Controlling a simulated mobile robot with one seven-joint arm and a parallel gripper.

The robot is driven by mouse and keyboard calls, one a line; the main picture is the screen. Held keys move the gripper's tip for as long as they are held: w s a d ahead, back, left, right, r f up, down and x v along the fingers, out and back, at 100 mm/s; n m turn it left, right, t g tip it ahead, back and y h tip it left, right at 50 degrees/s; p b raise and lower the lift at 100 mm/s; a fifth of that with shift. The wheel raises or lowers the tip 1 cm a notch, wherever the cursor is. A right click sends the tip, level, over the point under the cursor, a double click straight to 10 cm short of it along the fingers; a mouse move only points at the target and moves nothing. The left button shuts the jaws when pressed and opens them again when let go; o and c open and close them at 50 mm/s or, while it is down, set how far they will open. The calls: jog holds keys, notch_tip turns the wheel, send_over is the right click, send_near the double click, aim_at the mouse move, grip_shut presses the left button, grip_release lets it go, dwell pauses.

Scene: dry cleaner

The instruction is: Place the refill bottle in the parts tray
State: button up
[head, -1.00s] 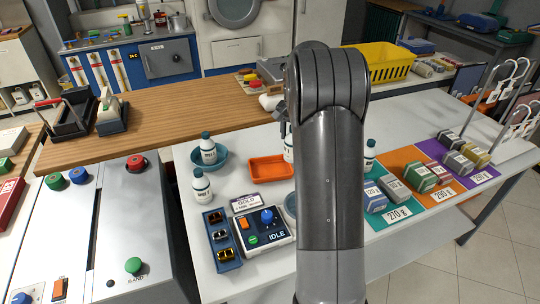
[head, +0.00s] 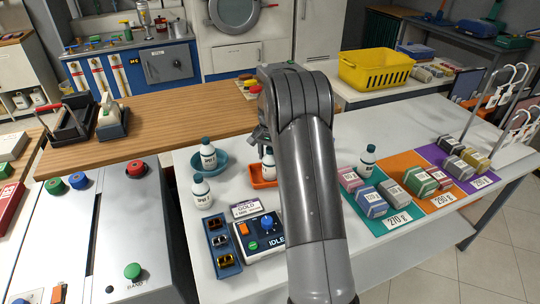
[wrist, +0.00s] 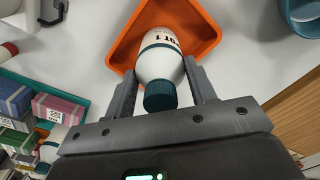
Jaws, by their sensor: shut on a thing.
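A white bottle with a teal cap (wrist: 160,60) is between the fingers of my gripper (wrist: 163,88), which is shut on it; its label partly reads "OT 1". It looks like the refill bottle. The same bottle (head: 268,161) shows in the head view, partly hidden by my arm, at the orange tray (head: 256,183). The orange tray, apparently the parts tray, also lies behind the bottle in the wrist view (wrist: 122,56). I cannot tell whether the bottle's base touches the tray floor. My gripper (head: 265,143) is mostly hidden in the head view.
Similar bottles stand in a blue dish (head: 222,165), on the white table at left (head: 201,192) and near the colored mats at right (head: 367,160). A control box (head: 262,236) and a dark blue holder (head: 221,244) sit in front. Several small boxes lie on the mats.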

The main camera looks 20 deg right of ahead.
jog(key=shift+f, duration=0.15)
jog(key=o, duration=1.5)
jog(key=shift+c, duration=0.2)
notch_tip(320, 180, up, 12)
jog(key=shift+r, duration=0.1)
jog(key=s+a+r+n+t, duration=0.1)
jog(key=s+a+r+n, duration=0.1)
jog(key=s+a+r, duration=0.55)
jog(key=s+a+r+n+t, duration=0.2)
jog(key=s+r, duration=0.3)
jog(key=s, duration=0.6)
jog(key=s+a+f+n+t, duration=0.1)
jog(key=s+a+f+n, duration=0.1)
jog(key=s, duration=0.8)
jog(key=s+a+f+n+t, duration=0.1)
jog(key=s+a+n, duration=0.2)
jog(key=s, duration=0.7)
jog(key=shift+s+a+f+t, duration=0.2)
jog(key=shift+f+t, duration=0.1)
jog(key=shift+f, duration=0.05)
